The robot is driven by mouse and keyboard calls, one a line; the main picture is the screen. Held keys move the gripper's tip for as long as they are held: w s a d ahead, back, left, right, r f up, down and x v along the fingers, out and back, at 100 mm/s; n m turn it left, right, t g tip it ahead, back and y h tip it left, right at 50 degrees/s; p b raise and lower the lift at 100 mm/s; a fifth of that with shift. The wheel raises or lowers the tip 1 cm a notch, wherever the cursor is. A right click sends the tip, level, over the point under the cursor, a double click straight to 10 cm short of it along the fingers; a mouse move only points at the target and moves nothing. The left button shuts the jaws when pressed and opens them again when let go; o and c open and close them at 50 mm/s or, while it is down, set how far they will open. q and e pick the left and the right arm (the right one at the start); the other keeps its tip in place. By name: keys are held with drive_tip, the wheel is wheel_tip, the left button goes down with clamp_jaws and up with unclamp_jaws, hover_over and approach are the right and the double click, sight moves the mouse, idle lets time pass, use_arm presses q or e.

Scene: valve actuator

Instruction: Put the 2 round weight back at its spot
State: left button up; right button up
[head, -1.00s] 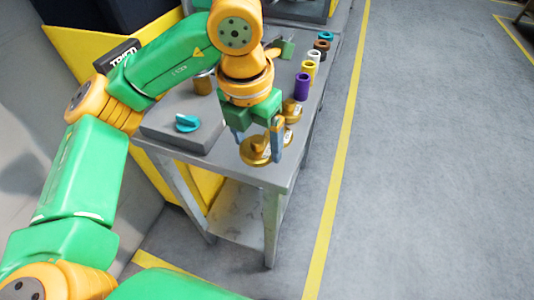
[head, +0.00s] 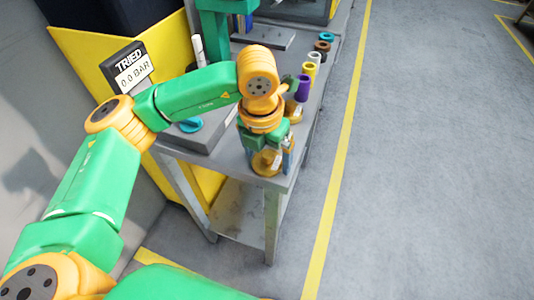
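My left gripper (head: 268,154) points down over the near right end of the grey workbench, its fingers on both sides of a round gold weight (head: 267,163). The weight sits low between the fingers, near the bench's front edge, and appears held. Whether it touches the bench top is hard to tell. Another round gold weight (head: 293,111) stands behind the gripper, near the bench's right edge; others near it are partly hidden by my arm. I cannot make out the weights' numbers or the empty spot. My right gripper is not in view.

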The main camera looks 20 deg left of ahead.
sight(268, 154)
use_arm(q)
drive_tip(key=shift+r+p, duration=0.45)
drive_tip(key=r, duration=0.1)
drive_tip(key=r+b, duration=0.1)
drive_tip(key=r, duration=0.3)
drive_tip(key=shift+s+r, duration=0.15)
drive_tip(key=shift+s, duration=0.1)
wheel_tip(268, 154, up, 6)
drive_tip(key=s, duration=0.1)
drive_tip(key=shift+a, duration=0.15)
